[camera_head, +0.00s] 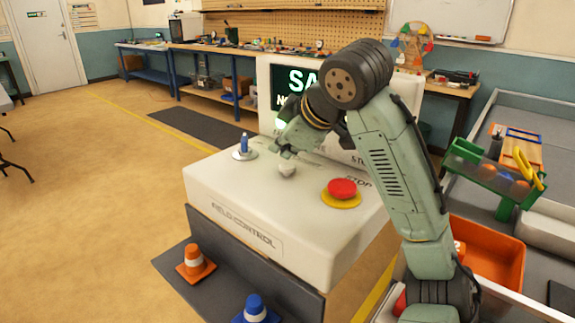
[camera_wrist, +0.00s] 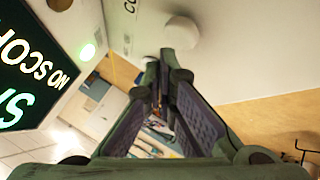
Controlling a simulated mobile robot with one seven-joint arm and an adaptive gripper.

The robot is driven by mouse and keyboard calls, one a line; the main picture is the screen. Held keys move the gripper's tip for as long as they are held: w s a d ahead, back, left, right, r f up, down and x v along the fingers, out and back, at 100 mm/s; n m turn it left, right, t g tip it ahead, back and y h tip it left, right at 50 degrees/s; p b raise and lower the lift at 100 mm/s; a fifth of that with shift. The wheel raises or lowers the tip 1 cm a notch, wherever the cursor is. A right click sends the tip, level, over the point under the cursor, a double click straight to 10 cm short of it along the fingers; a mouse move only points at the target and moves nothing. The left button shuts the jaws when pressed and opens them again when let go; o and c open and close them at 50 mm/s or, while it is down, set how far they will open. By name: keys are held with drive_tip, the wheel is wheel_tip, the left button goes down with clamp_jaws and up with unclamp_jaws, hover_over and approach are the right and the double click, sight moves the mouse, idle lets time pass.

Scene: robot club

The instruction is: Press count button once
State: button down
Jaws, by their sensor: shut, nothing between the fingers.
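The count button looks to be the white round button (camera_head: 287,169) on top of the pale field control console (camera_head: 215,190). In the wrist view the white button (camera_wrist: 181,32) shows just beyond my fingertips, with part of a label, "CO", near it. My gripper (camera_head: 285,152) is shut and empty, low over the console just behind the button in the head view. Its fingertips also show in the wrist view (camera_wrist: 163,62). I cannot tell whether they touch the button. A red stop button (camera_head: 341,188) on a yellow base sits to the right.
A blue-topped switch (camera_head: 243,147) stands left of the white button. A screen (camera_head: 290,82) rises behind, partly hidden by my arm; its text also shows in the wrist view (camera_wrist: 35,70). Orange (camera_head: 195,263) and blue (camera_head: 256,311) cones stand in front. Open floor lies left.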

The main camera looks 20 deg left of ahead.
sight(285, 167)
drive_tip(key=shift+f, duration=0.1)
idle(0.7)
drive_tip(key=shift+f, duration=0.35)
drive_tip(key=shift+f+b, duration=0.4)
drive_tip(key=shift+f, duration=0.15)
idle(0.6)
idle(0.4)
drive_tip(key=shift+r+p, duration=0.95)
drive_tip(key=shift+r, duration=0.05)
wheel_tip(285, 167, up, 5)
drive_tip(key=p, duration=0.4)
drive_tip(key=shift+p, duration=0.35)
